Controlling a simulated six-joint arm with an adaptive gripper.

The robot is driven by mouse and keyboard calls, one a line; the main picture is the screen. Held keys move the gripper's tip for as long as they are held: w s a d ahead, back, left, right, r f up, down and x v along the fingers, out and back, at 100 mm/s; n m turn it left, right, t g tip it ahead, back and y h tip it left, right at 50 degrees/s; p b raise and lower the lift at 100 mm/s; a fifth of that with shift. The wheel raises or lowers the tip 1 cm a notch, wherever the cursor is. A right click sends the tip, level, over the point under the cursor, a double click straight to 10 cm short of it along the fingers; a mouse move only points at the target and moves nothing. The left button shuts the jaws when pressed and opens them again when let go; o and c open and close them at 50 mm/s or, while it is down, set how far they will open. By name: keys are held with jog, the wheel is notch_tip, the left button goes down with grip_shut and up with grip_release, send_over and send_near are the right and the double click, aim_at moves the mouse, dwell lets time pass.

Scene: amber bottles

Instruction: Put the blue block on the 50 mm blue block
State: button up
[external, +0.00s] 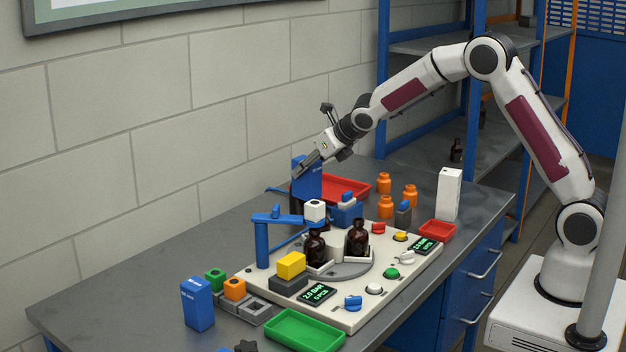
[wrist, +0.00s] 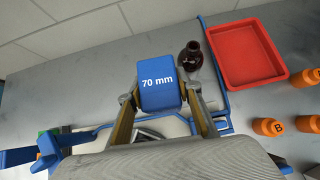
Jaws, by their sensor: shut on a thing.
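My gripper (external: 303,168) is shut on a blue block (external: 309,182) and holds it above the back of the bench. In the wrist view the held block (wrist: 158,86) sits between the two fingers and reads "70 mm". Another blue block (external: 198,304) stands upright on the bench at the front left, well apart from my gripper; its label is too small to read for certain. It does not clearly show in the wrist view.
A red tray (wrist: 245,85) and an amber bottle (wrist: 191,60) are near the held block. A blue post with an arm (external: 262,240) rises from the white panel (external: 345,312) with amber bottles. Small orange bottles (external: 384,184) stand right. A green tray (external: 300,342) lies in front.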

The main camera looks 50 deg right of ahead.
jog(key=s+d+f, duration=0.1)
jog(key=s+d, duration=0.3)
jog(key=s, duration=1)
jog(key=s+d, duration=0.4)
jog(key=s, duration=1.1)
jog(key=shift+w+a+r+n+y, duration=0.7)
jog(key=shift+w+a+r, duration=0.95)
jog(key=shift+w, duration=1.3)
jog(key=shift+w+a+r+n+y, duration=0.5)
jog(key=shift+w+a+r+n, duration=0.4)
jog(key=shift+w+a, duration=1.65)
jog(key=w+a+r+n+g+y, duration=0.1)
jog(key=w+a+r+n, duration=0.1)
jog(key=w+a+r, duration=0.3)
jog(key=w+a+n+g+y, duration=0.1)
jog(key=w+a+y, duration=0.15)
jog(key=a, duration=0.55)
jog(key=w+a+r+n, duration=0.2)
jog(key=w+a+r, duration=0.1)
jog(key=w+a, duration=0.25)
jog(key=s+a+f+n+g+y, duration=0.2)
jog(key=a+n, duration=0.3)
jog(key=a, duration=2.4)
jog(key=shift+s+a+f+n+g+y, duration=0.2)
jog(key=shift+n+g+y, duration=0.25)
jog(key=shift+g, duration=0.45)
